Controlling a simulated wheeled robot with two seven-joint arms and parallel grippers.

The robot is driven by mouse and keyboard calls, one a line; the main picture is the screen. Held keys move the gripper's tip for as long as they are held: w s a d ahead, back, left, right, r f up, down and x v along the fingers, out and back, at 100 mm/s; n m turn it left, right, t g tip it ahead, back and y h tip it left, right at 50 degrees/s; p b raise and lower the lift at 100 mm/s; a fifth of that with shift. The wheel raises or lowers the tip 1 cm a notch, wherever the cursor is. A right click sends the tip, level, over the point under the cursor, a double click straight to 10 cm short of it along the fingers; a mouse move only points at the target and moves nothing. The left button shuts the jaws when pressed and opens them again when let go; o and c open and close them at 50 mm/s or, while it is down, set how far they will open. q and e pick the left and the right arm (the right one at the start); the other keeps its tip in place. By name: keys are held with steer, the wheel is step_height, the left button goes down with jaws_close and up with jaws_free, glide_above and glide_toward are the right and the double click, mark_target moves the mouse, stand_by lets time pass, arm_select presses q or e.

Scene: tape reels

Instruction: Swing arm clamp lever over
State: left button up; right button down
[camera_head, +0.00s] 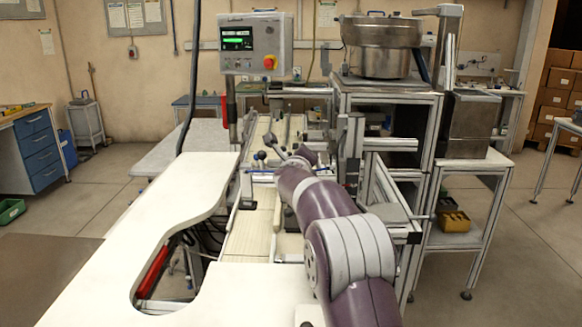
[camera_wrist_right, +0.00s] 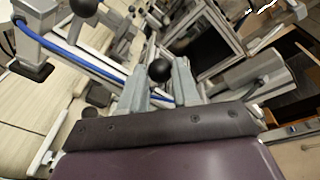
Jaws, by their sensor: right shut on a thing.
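The clamp lever's black ball knob (camera_wrist_right: 160,70) sits between the fingertips of my right gripper (camera_wrist_right: 160,82) in the right wrist view. The grey fingers are shut on the lever at this knob; its shaft is mostly hidden behind them. A second black ball knob (camera_wrist_right: 84,7) stands at the top left of that view, apart from the fingers. In the head view my purple right arm reaches over the conveyor to the clamp area, and its wrist (camera_head: 304,155) hides much of the grip. My left gripper is not in view.
A control panel (camera_head: 254,44) hangs above the conveyor (camera_head: 252,233). A metal frame with a steel pot (camera_head: 380,46) stands to the right of my arm. A white worktop (camera_head: 185,187) lies at the left. Aluminium rails and a blue line (camera_wrist_right: 105,74) run close to the fingers.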

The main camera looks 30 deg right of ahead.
steer(key=shift+s+d+f+m, duration=0.15)
steer(key=shift+s+d+m, duration=0.2)
steer(key=shift+d+m, duration=0.35)
steer(key=c, duration=1)
jaws_free()
steer(key=shift+o, duration=1)
steer(key=shift+d, duration=0.15)
steer(key=b+v, duration=0.2)
steer(key=v, duration=1)
steer(key=shift+s+r, duration=0.25)
steer(key=shift+s, duration=0.15)
